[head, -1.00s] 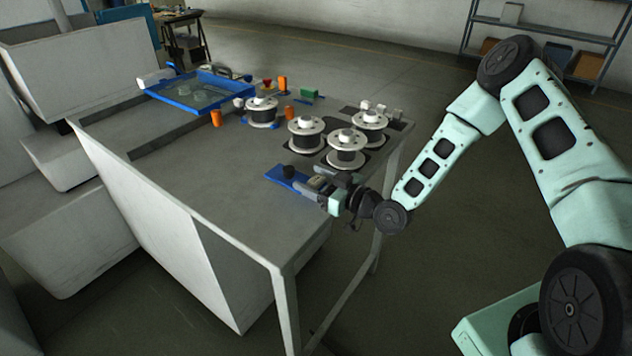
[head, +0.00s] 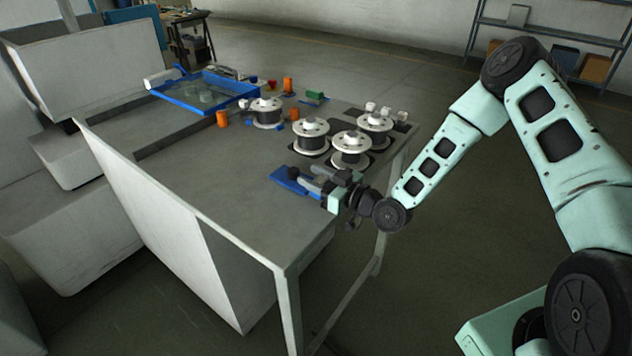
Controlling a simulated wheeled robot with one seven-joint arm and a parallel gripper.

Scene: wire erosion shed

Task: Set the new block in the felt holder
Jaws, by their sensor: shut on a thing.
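A flat blue holder (head: 283,183) with a dark round knob (head: 292,171) lies near the right front edge of the grey table; I take it to be the felt holder. My gripper (head: 309,182) reaches in from the right, low over the holder's right end. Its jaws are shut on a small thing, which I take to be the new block. The block is too small and too hidden by the jaws to make out. I cannot tell whether it touches the holder.
Several white-flanged wire spools (head: 350,143) stand just behind my gripper, some on dark mats. A blue tray (head: 205,91), orange cylinders (head: 223,118) and a green block (head: 315,97) are farther back. The table's left front (head: 215,185) is clear.

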